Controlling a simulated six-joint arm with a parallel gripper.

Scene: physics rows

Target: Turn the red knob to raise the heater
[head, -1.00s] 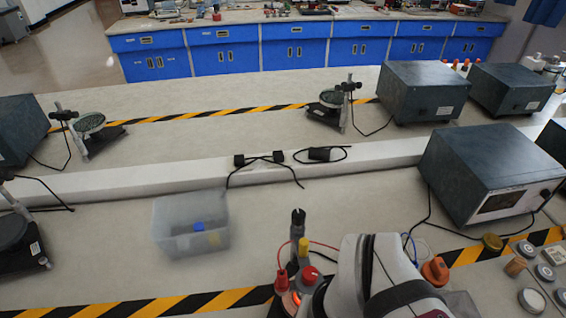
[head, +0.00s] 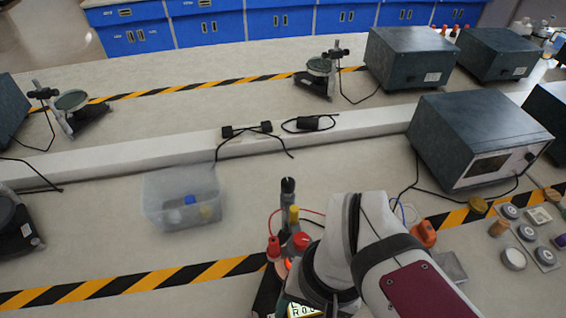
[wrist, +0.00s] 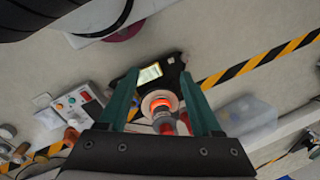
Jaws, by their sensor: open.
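The apparatus stands in the front middle of the bench, with a glowing orange ring (wrist: 160,104) and a lit display (wrist: 150,73) in the wrist view. In the head view, a red knob-like cap (head: 302,241) and a second red part (head: 273,247) stand by a dark post (head: 287,200). A red part (wrist: 167,128) also shows just below the ring in the wrist view; I cannot tell which one it is. My gripper (wrist: 160,80) is open, its two green fingers on either side of the ring, holding nothing visible. Contact cannot be told. My arm hides part of the apparatus.
A translucent bin (head: 182,198) stands to the left. A grey power unit (head: 478,140) stands at the right, with cables on the bench. A panel with buttons (head: 530,232) lies at the right front. Bench between bin and apparatus is clear.

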